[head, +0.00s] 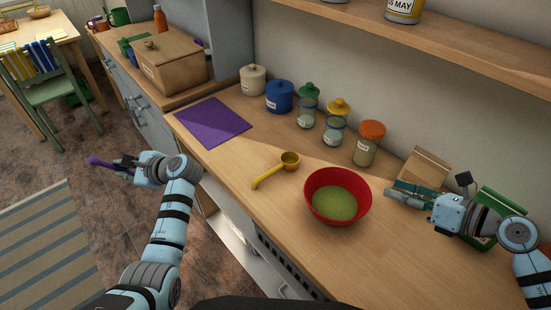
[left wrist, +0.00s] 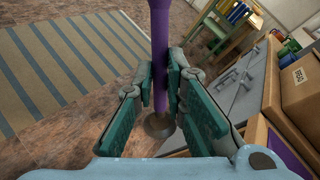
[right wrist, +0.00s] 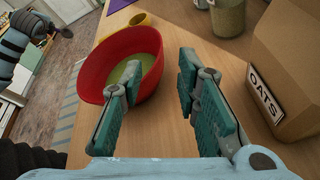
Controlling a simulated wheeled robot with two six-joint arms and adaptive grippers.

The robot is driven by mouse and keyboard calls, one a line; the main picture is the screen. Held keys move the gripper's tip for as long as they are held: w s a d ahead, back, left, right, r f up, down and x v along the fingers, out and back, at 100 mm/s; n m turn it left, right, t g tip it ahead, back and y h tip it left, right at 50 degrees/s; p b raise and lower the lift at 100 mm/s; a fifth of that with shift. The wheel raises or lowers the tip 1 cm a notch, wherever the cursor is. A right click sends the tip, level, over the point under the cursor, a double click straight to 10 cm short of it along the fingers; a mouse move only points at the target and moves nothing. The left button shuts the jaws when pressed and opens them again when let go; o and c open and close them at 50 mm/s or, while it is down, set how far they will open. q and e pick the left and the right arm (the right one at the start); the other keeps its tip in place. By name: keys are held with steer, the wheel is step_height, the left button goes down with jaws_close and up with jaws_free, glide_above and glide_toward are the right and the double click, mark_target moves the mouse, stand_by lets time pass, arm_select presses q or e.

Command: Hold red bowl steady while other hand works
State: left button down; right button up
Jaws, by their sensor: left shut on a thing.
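The red bowl (head: 312,207) stands upright on the wooden counter with green contents (head: 335,203) inside. It also shows in the right wrist view (right wrist: 92,72), at upper left. My right gripper (head: 405,195) is open and empty, to the right of the bowl. In the right wrist view its left finger overlaps the bowl's near side; I cannot tell whether they touch. My left gripper (head: 124,166) is away from the counter, over the floor, shut on a purple-handled utensil (left wrist: 160,50) with a dark round end.
A yellow ladle (head: 268,178) lies left of the bowl. Several jars, among them an orange-lidded one (head: 368,150), stand along the wall. An oats box (right wrist: 295,75) is beside my right gripper. A purple mat (head: 212,122) lies farther left. A shelf (head: 450,50) overhangs the counter.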

mark_target(361, 179)
steer(key=x, duration=1.1)
steer(key=shift+a, duration=0.1)
steer(key=shift+r, duration=0.1)
jaws_close()
jaws_free()
steer(key=v, duration=1.2)
